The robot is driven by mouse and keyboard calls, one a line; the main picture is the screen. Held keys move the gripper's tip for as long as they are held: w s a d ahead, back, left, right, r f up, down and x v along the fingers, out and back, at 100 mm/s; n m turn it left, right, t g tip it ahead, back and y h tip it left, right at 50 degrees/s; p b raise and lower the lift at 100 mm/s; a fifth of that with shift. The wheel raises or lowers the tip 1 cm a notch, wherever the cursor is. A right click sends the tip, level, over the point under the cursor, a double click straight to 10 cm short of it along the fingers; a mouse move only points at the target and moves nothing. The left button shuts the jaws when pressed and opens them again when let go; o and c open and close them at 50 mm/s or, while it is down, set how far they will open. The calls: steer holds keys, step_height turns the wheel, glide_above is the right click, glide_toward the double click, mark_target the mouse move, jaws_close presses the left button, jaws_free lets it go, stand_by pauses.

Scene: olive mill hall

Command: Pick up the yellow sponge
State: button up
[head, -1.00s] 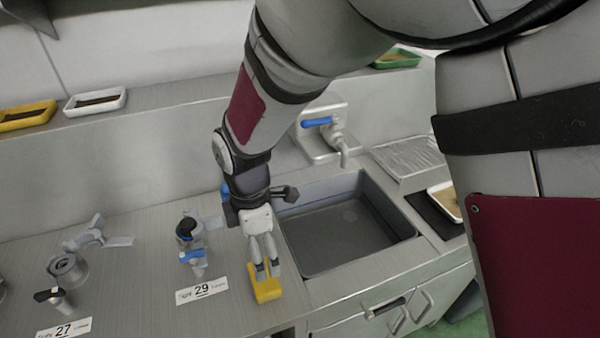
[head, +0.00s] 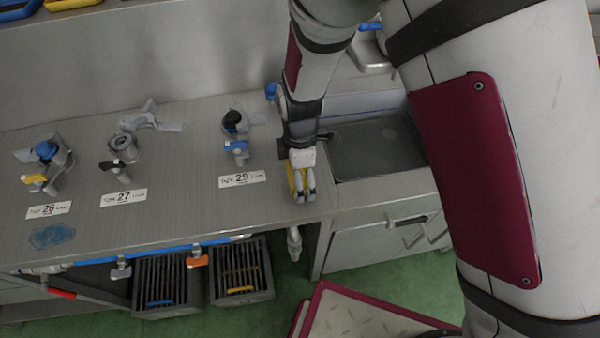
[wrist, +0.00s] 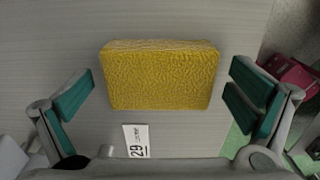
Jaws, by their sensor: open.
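The yellow sponge (head: 290,178) lies on the steel counter near its front edge, left of the sink, partly hidden by my gripper (head: 304,197) in the head view. In the wrist view the sponge (wrist: 160,75) is a textured block, fully visible. My gripper (wrist: 163,92) is open, with one teal-padded finger on each side of the sponge. Gaps show between both fingers and the sponge, so nothing is held. I cannot tell how high the fingertips are above the counter.
A label reading 29 (head: 242,180) lies left of the sponge, below a tap with a blue handle (head: 236,146). The sink (head: 377,150) is to the right. More fittings and labels stand farther left. Slotted dark crates (head: 241,270) sit below the counter.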

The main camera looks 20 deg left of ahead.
steer(key=c, duration=1)
steer(key=shift+o, duration=0.2)
steer(key=shift+r, duration=0.1)
steer(key=shift+w+r, duration=0.1)
steer(key=shift+r, duration=0.3)
step_height(320, 180, up, 3)
steer(key=shift+f+b, duration=0.1)
steer(key=shift+b, duration=0.35)
steer(key=s+d, duration=0.3)
steer(key=s, duration=0.4)
steer(key=s+d+r, duration=0.1)
steer(key=s+d, duration=0.2)
steer(key=s, duration=0.5)
steer(key=shift+r+b, duration=0.15)
steer(key=shift+b, duration=0.15)
steer(key=shift+a, duration=0.1)
